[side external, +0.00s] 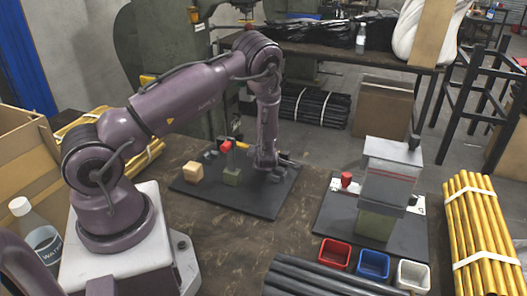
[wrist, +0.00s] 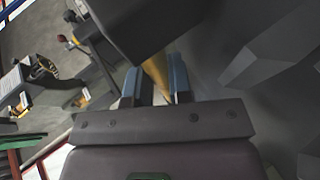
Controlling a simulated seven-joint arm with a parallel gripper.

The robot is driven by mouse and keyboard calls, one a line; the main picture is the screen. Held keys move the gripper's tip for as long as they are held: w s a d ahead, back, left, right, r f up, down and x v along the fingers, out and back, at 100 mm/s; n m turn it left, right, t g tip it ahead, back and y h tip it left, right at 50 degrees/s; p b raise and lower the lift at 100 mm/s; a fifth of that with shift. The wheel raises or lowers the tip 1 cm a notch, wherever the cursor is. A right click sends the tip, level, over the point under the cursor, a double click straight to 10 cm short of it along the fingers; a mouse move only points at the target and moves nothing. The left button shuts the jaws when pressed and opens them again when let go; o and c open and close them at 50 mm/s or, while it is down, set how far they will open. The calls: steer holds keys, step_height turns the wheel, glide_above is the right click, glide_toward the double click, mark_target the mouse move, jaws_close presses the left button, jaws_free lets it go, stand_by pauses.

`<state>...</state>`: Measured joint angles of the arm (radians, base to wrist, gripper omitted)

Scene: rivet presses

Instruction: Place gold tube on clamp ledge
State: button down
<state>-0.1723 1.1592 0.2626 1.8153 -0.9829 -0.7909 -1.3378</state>
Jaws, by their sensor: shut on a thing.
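The gold tube (wrist: 155,72) lies between the two blue-padded fingers of my gripper (wrist: 154,80) in the wrist view. My gripper is shut on it. The tube runs away from the fingers and passes out of sight behind a dark block (wrist: 140,22). In the side external view my gripper (side external: 277,163) is low over the right part of the left black plate (side external: 240,200). The clamp ledge is not clearly visible.
A grey press (side external: 390,165) with a red knob (side external: 347,180) stands on the right plate. Red (side external: 335,253), blue (side external: 373,264) and white (side external: 413,274) bins stand in front. Bundled yellow tubes (side external: 480,225) lie at right.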

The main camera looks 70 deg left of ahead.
steer(key=shift+f, duration=0.15)
steer(key=c, duration=1.3)
jaws_free()
